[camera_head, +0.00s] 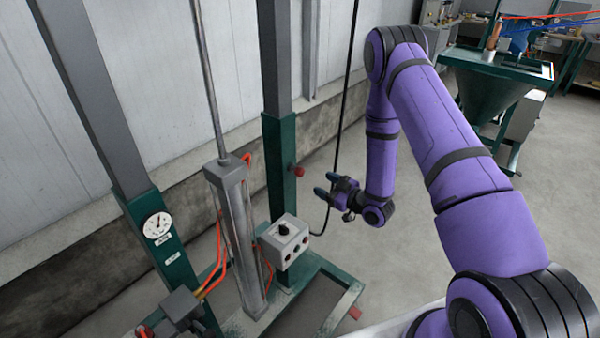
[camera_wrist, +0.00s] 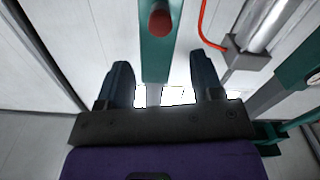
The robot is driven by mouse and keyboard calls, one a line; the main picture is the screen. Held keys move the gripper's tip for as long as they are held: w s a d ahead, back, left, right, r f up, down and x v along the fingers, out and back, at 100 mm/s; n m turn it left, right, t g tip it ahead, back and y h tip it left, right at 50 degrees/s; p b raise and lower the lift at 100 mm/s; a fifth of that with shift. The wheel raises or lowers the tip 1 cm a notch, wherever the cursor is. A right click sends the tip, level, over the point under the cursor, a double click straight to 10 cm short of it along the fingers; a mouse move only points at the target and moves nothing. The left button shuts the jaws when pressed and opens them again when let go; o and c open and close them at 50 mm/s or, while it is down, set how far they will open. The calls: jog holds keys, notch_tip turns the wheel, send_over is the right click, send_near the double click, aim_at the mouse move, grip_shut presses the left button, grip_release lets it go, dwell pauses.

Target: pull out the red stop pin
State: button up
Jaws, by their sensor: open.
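The red stop pin (camera_head: 298,171) sticks out of the side of the green sleeve on the right upright (camera_head: 281,185). It also shows in the wrist view as a round red end (camera_wrist: 160,23) on the green post (camera_wrist: 161,60), above and between my fingers. My gripper (camera_head: 324,184) is open and empty, to the right of the pin and slightly lower in the head view. In the wrist view my two dark fingers (camera_wrist: 157,80) stand apart, one on each side of the post in the picture, with the pin beyond their tips.
A grey control box (camera_head: 285,241) with knobs stands below the pin. A metal cylinder (camera_head: 238,240) and orange hoses are left of it. A black cable (camera_head: 345,110) hangs just behind my gripper. Open floor (camera_head: 400,260) lies to the right.

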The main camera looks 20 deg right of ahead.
aim_at(303, 173)
jog(key=x, duration=1)
jog(key=shift+w+a, duration=0.2)
